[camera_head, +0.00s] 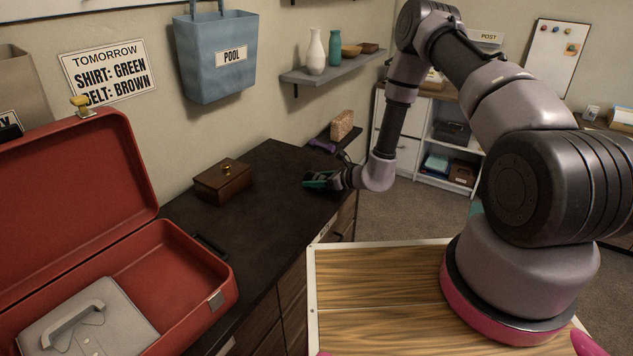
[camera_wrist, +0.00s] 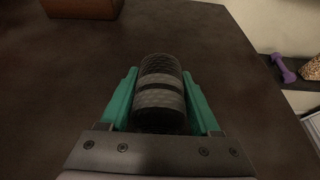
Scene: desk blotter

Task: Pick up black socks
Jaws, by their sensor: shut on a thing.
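The black socks (camera_wrist: 160,92) are a dark grey, ribbed roll with a lighter band. In the wrist view they sit between the two teal fingers of my gripper (camera_wrist: 161,100), which press against both sides. In the head view my gripper (camera_head: 318,181) is low over the right part of the dark dresser top, and the socks are too small and dark to make out clearly there. I cannot tell whether the socks still touch the dresser top.
The dark dresser top (camera_head: 268,205) is mostly clear. A brown wooden box (camera_head: 223,181) with a gold knob stands to the left. An open red toolbox (camera_head: 165,270) is at the near left. A purple dumbbell (camera_wrist: 283,68) and a speckled block (camera_head: 342,125) lie beyond.

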